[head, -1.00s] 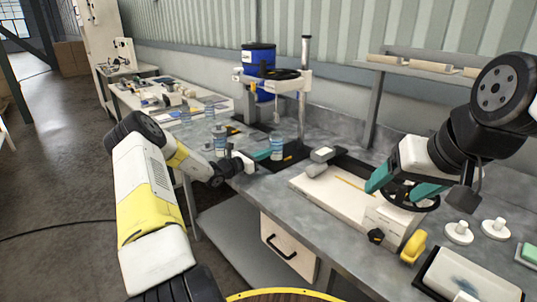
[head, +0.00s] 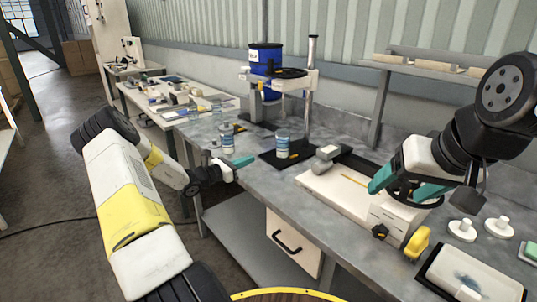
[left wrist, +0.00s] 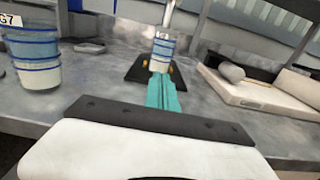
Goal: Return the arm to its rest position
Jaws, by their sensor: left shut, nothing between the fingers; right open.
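My left arm comes in from the left in the head view. Its gripper (head: 243,162) has teal fingers that are shut and empty, at the near edge of the grey bench. In the left wrist view the shut fingers (left wrist: 162,95) point toward a cup with blue bands (left wrist: 162,50) on a black base; the cup also shows in the head view (head: 282,143), apart from the fingers.
Another cup (head: 226,137) stands left of the black base and shows large in the left wrist view (left wrist: 35,57). A white tray (head: 470,277) and two white knobs lie at the right. Open floor is at the left.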

